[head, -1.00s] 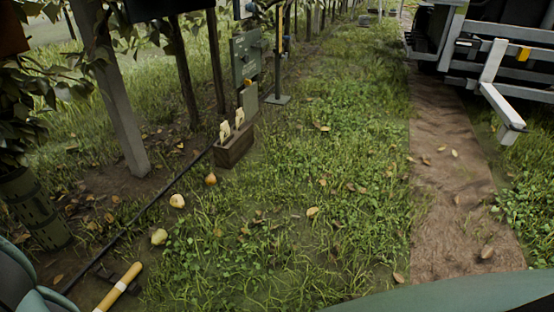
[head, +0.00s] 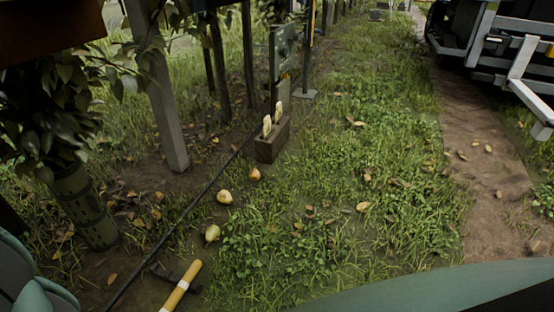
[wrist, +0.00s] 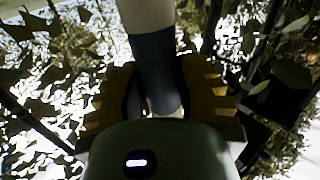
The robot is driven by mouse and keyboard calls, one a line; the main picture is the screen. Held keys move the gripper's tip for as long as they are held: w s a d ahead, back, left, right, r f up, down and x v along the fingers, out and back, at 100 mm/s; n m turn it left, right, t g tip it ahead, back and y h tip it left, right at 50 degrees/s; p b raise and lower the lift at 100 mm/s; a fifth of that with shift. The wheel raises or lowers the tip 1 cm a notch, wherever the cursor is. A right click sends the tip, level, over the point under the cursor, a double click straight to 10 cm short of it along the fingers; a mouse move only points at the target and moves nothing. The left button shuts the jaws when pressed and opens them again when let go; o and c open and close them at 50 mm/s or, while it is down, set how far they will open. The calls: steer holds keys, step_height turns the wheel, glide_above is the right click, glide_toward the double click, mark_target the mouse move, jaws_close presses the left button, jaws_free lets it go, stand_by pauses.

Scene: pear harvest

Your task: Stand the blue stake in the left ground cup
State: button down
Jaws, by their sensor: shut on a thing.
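In the wrist view my gripper (wrist: 158,92) is shut on a round upright stake (wrist: 155,62). The stake is pale above and below, with a dark blue band between the orange-brown finger pads. Its lower end is hidden behind my gripper's body. My gripper and the held stake do not show in the head view. I cannot make out a ground cup in either view.
Several pears (head: 224,197) lie in the grass. A wooden box (head: 271,147), a post (head: 160,100) and a green tree guard (head: 83,208) stand left. Grass at centre-right is open.

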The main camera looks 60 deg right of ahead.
step_height(320, 180, down, 5)
steer(key=b, duration=0.3)
steer(key=shift+w+a+f+b, duration=0.1)
steer(key=shift+f+b, duration=0.1)
steer(key=shift+b, duration=0.15)
